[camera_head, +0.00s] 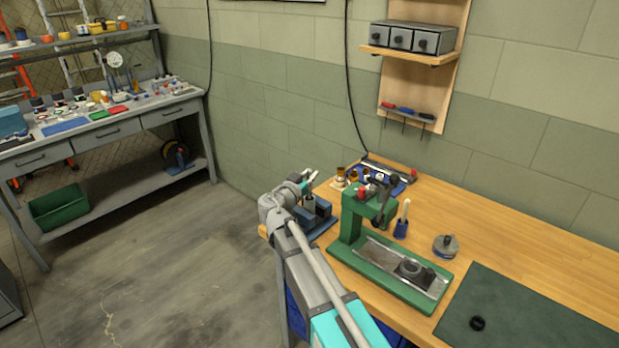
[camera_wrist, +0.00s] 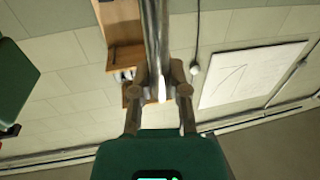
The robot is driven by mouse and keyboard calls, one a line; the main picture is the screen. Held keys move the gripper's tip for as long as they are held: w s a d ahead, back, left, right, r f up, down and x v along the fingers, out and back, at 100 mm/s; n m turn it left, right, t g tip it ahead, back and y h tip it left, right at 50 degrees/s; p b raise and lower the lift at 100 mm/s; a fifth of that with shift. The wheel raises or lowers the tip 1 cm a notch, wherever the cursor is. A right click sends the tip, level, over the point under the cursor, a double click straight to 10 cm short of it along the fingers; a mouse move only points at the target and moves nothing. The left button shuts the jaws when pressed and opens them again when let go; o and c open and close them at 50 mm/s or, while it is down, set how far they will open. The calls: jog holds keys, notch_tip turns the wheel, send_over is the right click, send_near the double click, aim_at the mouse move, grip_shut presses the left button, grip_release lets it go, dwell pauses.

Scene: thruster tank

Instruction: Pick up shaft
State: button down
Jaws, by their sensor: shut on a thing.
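The shaft (camera_wrist: 157,35) is a shiny metal rod in the wrist view, running from the top edge down between the two fingers. My gripper (camera_wrist: 163,82) is shut on it, with one finger on each side near its lower visible end. Its upper end runs out of that view. In the head view my gripper (camera_head: 304,186) is small, above the left end of the wooden bench, beside a dark blue fixture (camera_head: 321,212). A pale, thin piece shows at its fingers there, but I cannot clearly make out the shaft.
A green press (camera_head: 350,222) stands on the bench right of my gripper, with a round dark part on its base. Behind it is a blue tray with small brass parts.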

jog(key=shift+r+p, duration=4.5)
jog(key=shift+r, duration=0.2)
notch_tip(320, 180, up, 10)
jog(key=p, duration=1)
jog(key=shift+f, duration=0.1)
notch_tip(320, 180, down, 3)
jog(key=b, duration=0.3)
jog(key=shift+f, duration=0.15)
